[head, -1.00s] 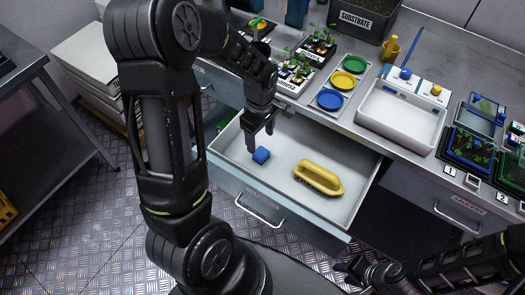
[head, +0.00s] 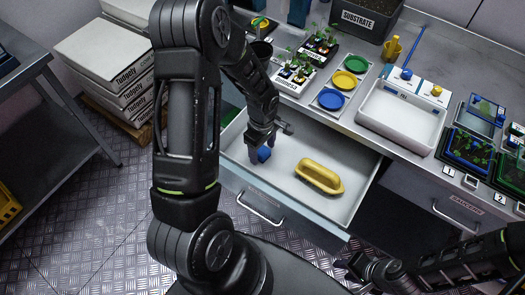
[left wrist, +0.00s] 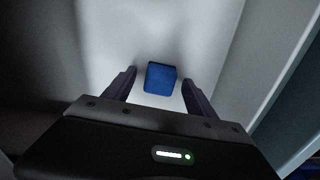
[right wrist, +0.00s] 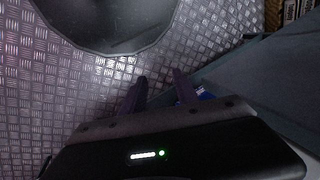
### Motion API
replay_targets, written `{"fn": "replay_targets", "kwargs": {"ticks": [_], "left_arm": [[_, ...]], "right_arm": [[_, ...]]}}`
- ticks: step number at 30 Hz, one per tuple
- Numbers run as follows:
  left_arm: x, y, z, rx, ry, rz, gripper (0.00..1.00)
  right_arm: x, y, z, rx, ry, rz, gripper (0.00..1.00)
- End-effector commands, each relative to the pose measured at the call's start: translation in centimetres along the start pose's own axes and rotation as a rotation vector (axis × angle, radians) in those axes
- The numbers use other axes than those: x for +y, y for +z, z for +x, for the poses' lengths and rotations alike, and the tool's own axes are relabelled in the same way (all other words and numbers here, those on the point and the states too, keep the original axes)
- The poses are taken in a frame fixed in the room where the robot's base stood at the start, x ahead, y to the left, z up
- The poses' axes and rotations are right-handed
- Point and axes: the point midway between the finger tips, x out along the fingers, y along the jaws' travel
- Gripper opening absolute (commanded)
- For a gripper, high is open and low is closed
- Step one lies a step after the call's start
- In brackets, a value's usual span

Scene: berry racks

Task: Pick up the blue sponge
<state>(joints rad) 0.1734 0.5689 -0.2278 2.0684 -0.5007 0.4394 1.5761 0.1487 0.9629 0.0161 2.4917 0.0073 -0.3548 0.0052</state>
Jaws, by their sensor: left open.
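The blue sponge (head: 264,154) is a small blue block lying in the open drawer (head: 350,199), near its left end. My left gripper (head: 264,152) reaches down into the drawer at the sponge and partly covers it in the head view. In the left wrist view the sponge (left wrist: 160,78) sits between the tips of the open left fingers (left wrist: 158,84), with a gap on each side. My right gripper (head: 350,267) is low at the right, outside the drawer. In the right wrist view its fingers (right wrist: 158,90) are apart with nothing visible between them.
A yellow brush-like item (head: 320,177) lies in the drawer to the right of the sponge. The bench above holds a white tray (head: 400,120), colored dishes (head: 331,99) and seedling trays (head: 293,75). The drawer's front wall and the bench edge border the space.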

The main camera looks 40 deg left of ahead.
Motion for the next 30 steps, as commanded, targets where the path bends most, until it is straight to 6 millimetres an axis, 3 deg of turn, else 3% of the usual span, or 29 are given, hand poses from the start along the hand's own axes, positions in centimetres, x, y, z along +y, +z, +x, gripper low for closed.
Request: {"fn": "replay_targets", "kwargs": {"ticks": [4,21,30], "left_arm": [[0.01,0.05,0.9,-0.001,0.0,0.0,0.65],[0.03,0.02,0.86,0.0,0.001,0.0,0.65],[0.04,0.01,0.86,0.0,0.001,0.0,0.4]], "right_arm": [[-0.02,0.04,-0.12,-0.001,0.001,0.001,0.36],[-0.02,0.03,-0.09,-0.001,0.0,0.0,0.36],[-0.02,0.02,-0.09,0.0,0.0,0.0,0.36]]}}
